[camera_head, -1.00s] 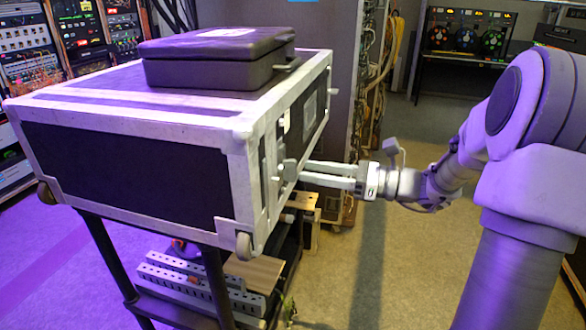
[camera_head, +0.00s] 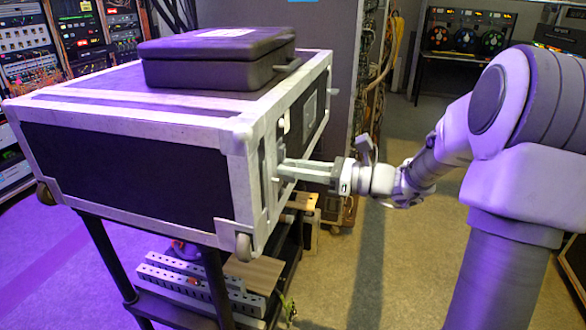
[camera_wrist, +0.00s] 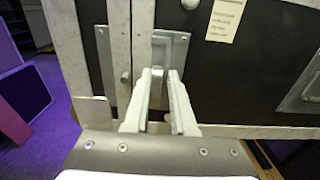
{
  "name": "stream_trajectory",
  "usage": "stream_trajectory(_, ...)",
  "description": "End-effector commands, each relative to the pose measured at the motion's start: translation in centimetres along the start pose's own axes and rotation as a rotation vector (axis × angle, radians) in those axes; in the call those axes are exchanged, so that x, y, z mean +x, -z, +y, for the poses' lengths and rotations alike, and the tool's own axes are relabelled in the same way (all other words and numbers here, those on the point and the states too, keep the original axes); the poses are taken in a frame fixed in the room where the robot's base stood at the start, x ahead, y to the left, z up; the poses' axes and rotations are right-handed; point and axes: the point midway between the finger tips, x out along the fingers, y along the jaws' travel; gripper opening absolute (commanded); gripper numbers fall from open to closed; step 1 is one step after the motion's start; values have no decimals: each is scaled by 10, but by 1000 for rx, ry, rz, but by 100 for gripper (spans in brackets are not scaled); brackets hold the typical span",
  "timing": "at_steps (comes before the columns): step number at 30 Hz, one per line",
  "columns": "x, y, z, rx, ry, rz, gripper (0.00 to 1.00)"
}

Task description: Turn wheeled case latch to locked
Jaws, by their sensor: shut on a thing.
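The wheeled case (camera_head: 120,160) is a black flight case with pale metal edging, standing on a dark cart. Its latch (camera_wrist: 158,85) is a grey metal lever on a plate (camera_wrist: 180,48) on the case's right-hand side. My gripper (camera_wrist: 158,80) is shut on the latch, with one finger on each side of it in the wrist view. In the head view, my gripper (camera_head: 285,170) reaches the case's side from the right, and its fingers hide most of the latch. The lever's exact angle is hard to tell.
A smaller black case (camera_head: 218,55) lies on top of the wheeled case. A paper label (camera_wrist: 225,20) is stuck on the panel beside the latch. Under the case, a shelf holds grey power strips (camera_head: 185,280). The floor (camera_head: 370,270) to the right is clear.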

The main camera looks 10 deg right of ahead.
Motion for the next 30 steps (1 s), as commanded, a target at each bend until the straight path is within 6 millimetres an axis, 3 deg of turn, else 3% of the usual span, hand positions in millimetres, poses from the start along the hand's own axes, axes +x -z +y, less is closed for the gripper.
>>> stream_trajectory(14,2,4,6,-62,-17,1,0)
stream_trajectory(30,2,9,10,-511,-18,-2,0)
